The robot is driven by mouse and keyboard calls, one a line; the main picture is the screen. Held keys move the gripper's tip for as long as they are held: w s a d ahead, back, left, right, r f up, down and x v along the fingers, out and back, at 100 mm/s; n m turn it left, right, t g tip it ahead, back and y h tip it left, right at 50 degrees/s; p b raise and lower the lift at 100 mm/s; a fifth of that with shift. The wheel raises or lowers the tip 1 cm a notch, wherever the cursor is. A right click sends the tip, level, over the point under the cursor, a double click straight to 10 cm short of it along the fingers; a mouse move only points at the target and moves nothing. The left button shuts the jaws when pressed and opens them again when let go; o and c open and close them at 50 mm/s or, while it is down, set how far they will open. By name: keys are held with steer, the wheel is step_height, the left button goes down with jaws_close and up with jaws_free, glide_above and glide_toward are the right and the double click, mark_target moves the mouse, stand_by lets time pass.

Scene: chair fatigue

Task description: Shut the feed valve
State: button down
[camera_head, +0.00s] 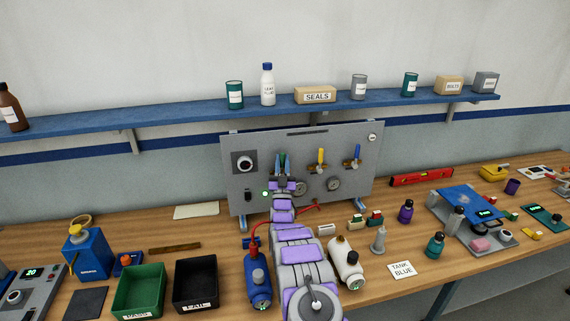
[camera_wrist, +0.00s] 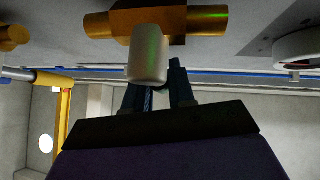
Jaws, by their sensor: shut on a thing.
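A grey panel (camera_head: 235,188) stands upright on the bench and carries a row of valves. My gripper (camera_head: 281,163) is at the leftmost valve, its fingers pointing at the panel. In the wrist view my gripper (camera_wrist: 160,92) is shut on that valve's lever, which is mostly hidden between the dark fingers. A pale rounded stem (camera_wrist: 147,55) and a brass valve body (camera_wrist: 205,20) sit just beyond the fingertips. A yellow-levered valve (camera_head: 321,157) and a blue-levered valve (camera_head: 356,155) are to the right. I cannot read which valve is the feed valve.
Two gauges (camera_head: 334,184) and a black knob (camera_head: 244,163) are on the panel. A shelf (camera_head: 190,110) with containers is above.

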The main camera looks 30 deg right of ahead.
steer(key=shift+a+r+n+t+y, duration=0.25)
steer(key=shift+n+t+y, duration=0.25)
steer(key=shift+n+y, duration=0.25)
steer(key=shift+w+r, duration=0.1)
steer(key=c, duration=1)
jaws_free()
steer(key=shift+w+d+f, duration=0.1)
steer(key=shift+f, duration=0.15)
